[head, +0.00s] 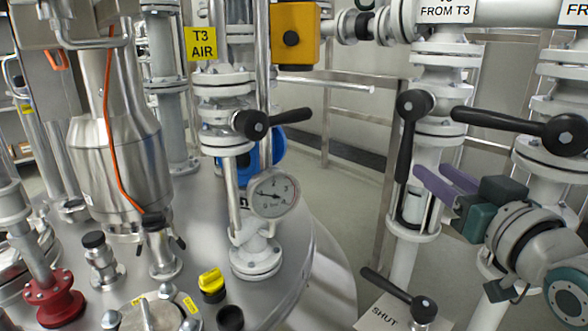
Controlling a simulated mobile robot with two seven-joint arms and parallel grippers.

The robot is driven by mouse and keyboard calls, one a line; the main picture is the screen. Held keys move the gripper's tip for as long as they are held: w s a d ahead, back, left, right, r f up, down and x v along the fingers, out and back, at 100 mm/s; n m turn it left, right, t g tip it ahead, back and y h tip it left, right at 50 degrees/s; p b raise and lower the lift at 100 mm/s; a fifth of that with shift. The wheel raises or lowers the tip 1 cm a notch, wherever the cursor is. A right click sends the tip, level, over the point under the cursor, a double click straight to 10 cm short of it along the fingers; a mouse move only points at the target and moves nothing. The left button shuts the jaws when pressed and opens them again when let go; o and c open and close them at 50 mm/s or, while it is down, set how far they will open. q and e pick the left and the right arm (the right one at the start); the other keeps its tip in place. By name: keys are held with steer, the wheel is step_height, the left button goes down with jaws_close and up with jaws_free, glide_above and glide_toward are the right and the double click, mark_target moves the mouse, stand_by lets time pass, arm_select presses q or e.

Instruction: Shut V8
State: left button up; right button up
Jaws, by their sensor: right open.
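No label reading V8 is legible; the tag (446,10) on the middle-right pipe is cut off at the top and reads "FROM T3". Below it, a valve with a black lever (406,140) has its lever hanging down along the pipe. My right gripper (433,171) comes in from the lower right. Its two purple fingers are apart and empty, and their tips are just right of the lever's lower part. I cannot tell whether they touch it. My left gripper is not in view.
Another valve's black lever (500,121) lies crosswise above my right gripper. A lower black lever (393,290) stands by a "SHUT" plate (385,312). A pressure gauge (272,193) and the T3 AIR valve's lever (275,121) are left, above the steel vessel top.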

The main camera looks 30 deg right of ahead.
mark_target(409, 154)
steer(key=b+x, duration=0.3)
steer(key=x, duration=0.6)
steer(key=shift+f+b, duration=0.15)
steer(key=shift+b, duration=0.15)
steer(key=shift+w+d, duration=0.1)
steer(key=shift+w, duration=0.3)
steer(key=c, duration=0.6)
jaws_close()
